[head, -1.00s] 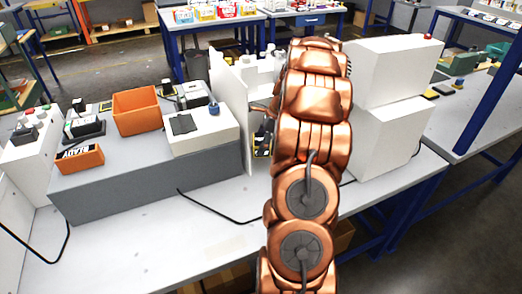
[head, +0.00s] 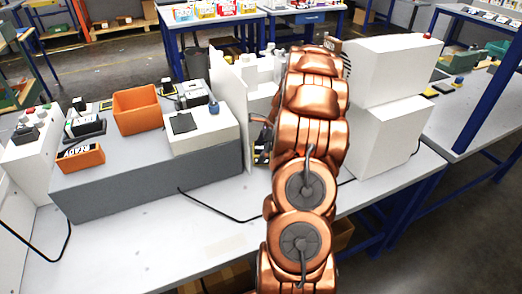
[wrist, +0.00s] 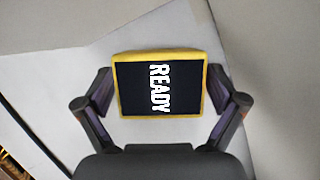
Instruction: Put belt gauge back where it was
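A black block with yellow edges and the word READY on its face (wrist: 160,85) fills the middle of the wrist view; I take it to be the belt gauge, though nothing names it. My gripper (wrist: 162,92) has one finger against each side of it and looks shut on it. In the head view a small yellow and black piece (head: 262,157) shows just left of my copper arm, beside the white upright panel. My arm hides most of that spot, so I cannot tell whether the block rests on anything.
White boxes (head: 385,75) stand right of my arm. A black cable (head: 215,210) crosses the bench.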

